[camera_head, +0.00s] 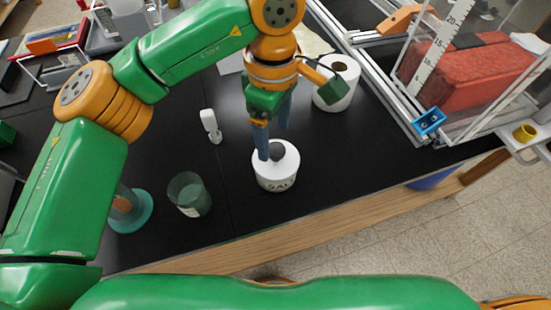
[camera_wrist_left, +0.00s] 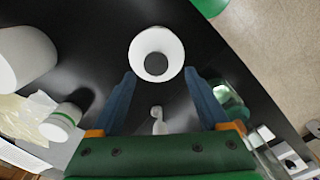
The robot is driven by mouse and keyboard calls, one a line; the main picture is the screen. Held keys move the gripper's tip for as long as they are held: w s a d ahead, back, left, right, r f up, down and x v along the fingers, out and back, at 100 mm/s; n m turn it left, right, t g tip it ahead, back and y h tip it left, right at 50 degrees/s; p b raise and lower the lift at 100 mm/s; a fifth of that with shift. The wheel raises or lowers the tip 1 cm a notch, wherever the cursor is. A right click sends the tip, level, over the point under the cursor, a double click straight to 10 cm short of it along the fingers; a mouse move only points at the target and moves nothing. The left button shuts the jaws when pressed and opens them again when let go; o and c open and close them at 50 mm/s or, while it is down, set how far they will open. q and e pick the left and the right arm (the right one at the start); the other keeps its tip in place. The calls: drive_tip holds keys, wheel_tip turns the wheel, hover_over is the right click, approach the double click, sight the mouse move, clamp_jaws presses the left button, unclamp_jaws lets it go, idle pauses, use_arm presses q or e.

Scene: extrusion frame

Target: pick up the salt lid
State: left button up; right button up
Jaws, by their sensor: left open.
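The salt jar (camera_head: 275,183) is a white round pot with dark lettering on its front, standing on the black tabletop. Its salt lid (camera_head: 288,163) is white with a dark round knob (camera_head: 277,152), and sits on top of the jar. In the left wrist view the lid (camera_wrist_left: 155,36) is at top centre, with the knob near its lower edge. My left gripper (camera_head: 272,143) is open and points down at the lid. Its blue fingers (camera_wrist_left: 160,72) show to either side of the knob, with nothing between them. Whether a fingertip touches the lid is unclear. My right gripper is not visible.
A glass cup (camera_head: 189,195) and a teal round-based item (camera_head: 130,212) stand left of the jar. A small white item (camera_head: 211,126) is behind left, and a white roll (camera_head: 338,83) behind right. The wooden front edge (camera_head: 250,250) is close.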

sight(276, 148)
use_arm(q)
drive_tip(key=f+p, duration=0.1)
drive_tip(key=f, duration=0.1)
drive_tip(key=f+p, duration=0.1)
drive_tip(key=f, duration=0.2)
drive_tip(key=shift+w+d+f+p, duration=0.15)
drive_tip(key=shift+d+p, duration=0.05)
drive_tip(key=shift+p, duration=0.1)
drive_tip(key=shift+f, duration=0.2)
clamp_jaws()
drive_tip(key=shift+w, duration=0.1)
